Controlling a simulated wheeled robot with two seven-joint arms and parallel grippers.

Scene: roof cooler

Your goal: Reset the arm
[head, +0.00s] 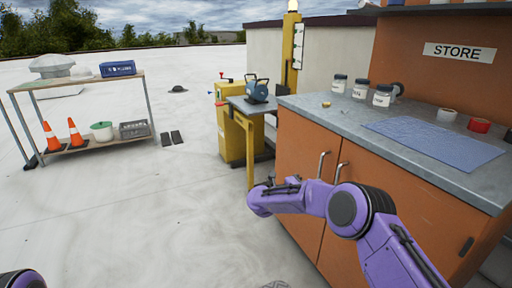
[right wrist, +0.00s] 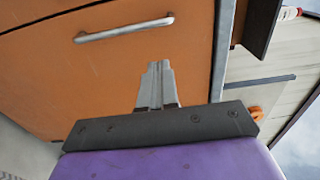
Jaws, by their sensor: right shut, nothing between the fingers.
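My right arm reaches in from the lower right in the head view, in front of the orange cabinet (head: 318,172). A small piece of my left arm shows at the bottom left corner of the head view; the left gripper is out of view.
The grey counter (head: 325,105) holds several jars (head: 382,95), a blue mat (head: 435,140) and tape rolls (head: 479,125). A shelf rack (head: 80,81) with cones (head: 75,132) stands left.

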